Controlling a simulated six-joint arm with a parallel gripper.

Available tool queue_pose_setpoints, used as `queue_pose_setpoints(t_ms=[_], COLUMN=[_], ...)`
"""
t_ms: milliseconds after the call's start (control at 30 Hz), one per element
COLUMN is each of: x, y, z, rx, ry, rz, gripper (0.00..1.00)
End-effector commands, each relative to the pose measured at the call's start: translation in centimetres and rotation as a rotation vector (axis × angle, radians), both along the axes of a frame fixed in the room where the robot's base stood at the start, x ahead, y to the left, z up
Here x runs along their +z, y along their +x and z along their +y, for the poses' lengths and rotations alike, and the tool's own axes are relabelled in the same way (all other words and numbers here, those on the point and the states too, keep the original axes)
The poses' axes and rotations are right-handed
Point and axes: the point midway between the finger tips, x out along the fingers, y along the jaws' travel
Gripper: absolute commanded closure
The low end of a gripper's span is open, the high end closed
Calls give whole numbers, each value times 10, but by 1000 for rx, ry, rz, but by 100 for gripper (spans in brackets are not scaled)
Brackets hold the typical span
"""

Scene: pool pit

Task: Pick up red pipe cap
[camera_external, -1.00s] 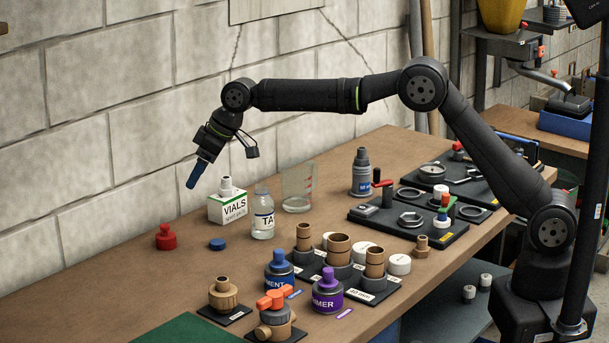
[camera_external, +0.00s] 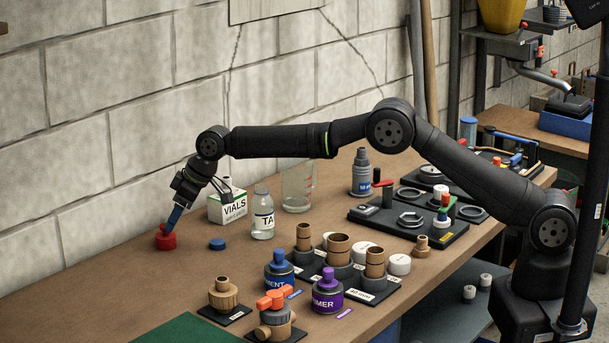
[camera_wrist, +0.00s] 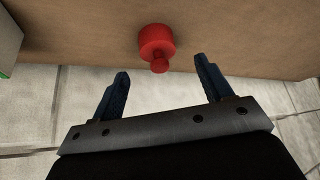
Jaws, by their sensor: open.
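The red pipe cap (camera_external: 166,241) stands on the brown bench at the left, close to the block wall. It has a wide round base and a narrower knob, and it also shows in the wrist view (camera_wrist: 157,43). My gripper (camera_external: 169,225) is right by the cap, with its blue fingers pointing down and partly covering the cap's knob in the external view. In the wrist view my gripper (camera_wrist: 160,68) is open, with the cap beyond and between the lines of its two fingertips. Nothing is between the fingers.
A blue cap (camera_external: 217,244) lies to the right of the red cap. The VIALS box (camera_external: 228,209) and a labelled bottle (camera_external: 263,220) stand behind it to the right. The block wall (camera_external: 110,160) is close on the far side. The bench (camera_external: 90,290) in front of the cap is clear.

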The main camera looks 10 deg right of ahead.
Motion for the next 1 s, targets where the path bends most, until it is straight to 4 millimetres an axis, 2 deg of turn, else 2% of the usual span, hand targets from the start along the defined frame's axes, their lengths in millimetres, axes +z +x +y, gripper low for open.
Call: queue_pose_setpoints(t_ms=[400, 800, 867, 1000], x=[-37, -43, -43, -43], y=[7, 8, 8, 8], z=[21, 25, 25, 25], rx=[0, 0, 0, 0], ry=[-1, 0, 0, 0], rz=[0, 0, 0, 0], gripper=[28, 28, 38, 66])
